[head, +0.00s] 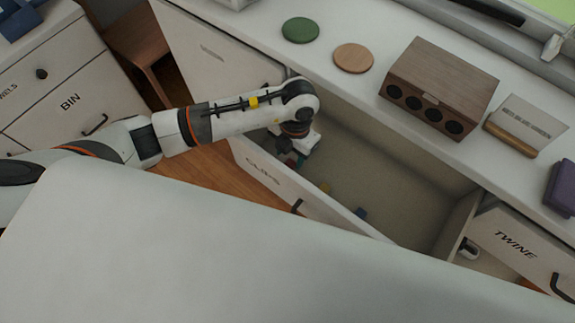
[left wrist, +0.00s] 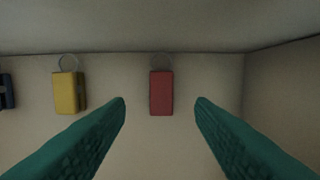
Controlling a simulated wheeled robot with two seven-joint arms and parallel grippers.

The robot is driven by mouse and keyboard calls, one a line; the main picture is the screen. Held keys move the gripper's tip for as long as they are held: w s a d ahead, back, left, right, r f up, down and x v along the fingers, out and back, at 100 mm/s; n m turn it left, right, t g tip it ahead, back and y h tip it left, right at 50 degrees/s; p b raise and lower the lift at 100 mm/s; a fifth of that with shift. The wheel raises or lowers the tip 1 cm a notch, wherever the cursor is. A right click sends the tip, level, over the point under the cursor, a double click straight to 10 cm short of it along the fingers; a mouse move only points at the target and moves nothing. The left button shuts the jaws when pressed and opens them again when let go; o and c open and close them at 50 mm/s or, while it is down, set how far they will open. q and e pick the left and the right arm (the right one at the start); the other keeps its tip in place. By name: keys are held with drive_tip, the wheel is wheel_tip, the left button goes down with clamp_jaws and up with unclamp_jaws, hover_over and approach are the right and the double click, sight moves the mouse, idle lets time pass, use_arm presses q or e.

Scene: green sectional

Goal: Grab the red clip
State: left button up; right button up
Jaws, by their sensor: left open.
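The red clip (left wrist: 161,93) lies on the drawer floor near a wall in the left wrist view, its wire loop toward that wall. My left gripper (left wrist: 160,103) is open, with its teal fingers on either side of the line to the clip and nothing between them. In the head view my left gripper (head: 297,158) reaches down into the open drawer marked CLIPS (head: 268,180). The red clip is mostly hidden there by the gripper. My right gripper is not in view.
A yellow clip (left wrist: 68,92) and a dark blue clip (left wrist: 6,91) lie left of the red one. A drawer wall (left wrist: 285,85) stands at right. On the counter are a green disc (head: 300,30), a tan disc (head: 353,58) and a brown wooden box (head: 440,85).

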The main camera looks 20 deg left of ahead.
sight(288, 165)
use_arm(q)
drive_tip(key=f, duration=0.5)
drive_tip(key=shift+s+a+f+p, duration=0.1)
drive_tip(key=shift+s+a+p, duration=0.15)
drive_tip(key=shift+s+p, duration=0.1)
drive_tip(key=shift+c, duration=0.2)
drive_tip(key=c, duration=1)
